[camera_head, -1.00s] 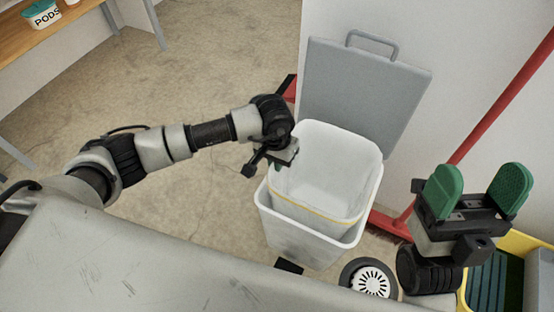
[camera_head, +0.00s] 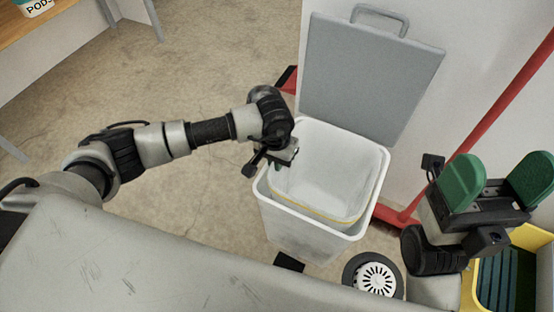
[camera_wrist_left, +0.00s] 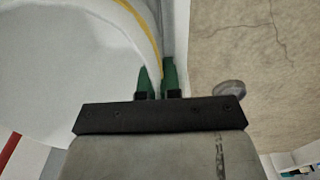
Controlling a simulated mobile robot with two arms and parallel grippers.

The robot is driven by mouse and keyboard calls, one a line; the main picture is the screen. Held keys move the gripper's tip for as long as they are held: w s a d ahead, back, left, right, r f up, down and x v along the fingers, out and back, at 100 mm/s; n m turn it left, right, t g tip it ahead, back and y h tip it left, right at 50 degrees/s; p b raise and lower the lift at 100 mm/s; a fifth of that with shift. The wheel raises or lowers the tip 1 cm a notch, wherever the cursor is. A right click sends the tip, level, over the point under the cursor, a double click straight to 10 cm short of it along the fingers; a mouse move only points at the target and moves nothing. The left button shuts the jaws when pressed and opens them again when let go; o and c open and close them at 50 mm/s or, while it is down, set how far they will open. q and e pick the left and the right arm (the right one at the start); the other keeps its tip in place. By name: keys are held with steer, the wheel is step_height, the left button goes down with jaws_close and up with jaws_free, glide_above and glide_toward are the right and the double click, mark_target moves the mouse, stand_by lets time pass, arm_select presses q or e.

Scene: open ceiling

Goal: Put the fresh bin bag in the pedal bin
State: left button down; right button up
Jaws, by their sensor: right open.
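The white pedal bin (camera_head: 305,238) stands on the floor with its grey lid (camera_head: 370,75) raised. The fresh bin bag (camera_head: 325,170), white with a yellow band near its mouth, is spread open inside the bin's mouth. My left gripper (camera_head: 279,163) is at the bin's left side. In the left wrist view its green fingertips (camera_wrist_left: 157,82) are close together on either side of the bag's edge (camera_wrist_left: 130,40). My right gripper (camera_head: 497,182) is open and empty, to the right of the bin. The bag's bottom cannot be made out.
A red pole (camera_head: 495,105) leans behind my right gripper, its red foot on the floor by the bin. A yellow crate (camera_head: 528,238) sits at lower right. A round slotted white and grey thing (camera_head: 376,280) is in front of the bin.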

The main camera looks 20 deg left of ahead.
arm_select(q)
steer(key=c, duration=1.3)
jaws_free()
steer(key=shift+o, duration=0.2)
steer(key=shift+f, duration=0.1)
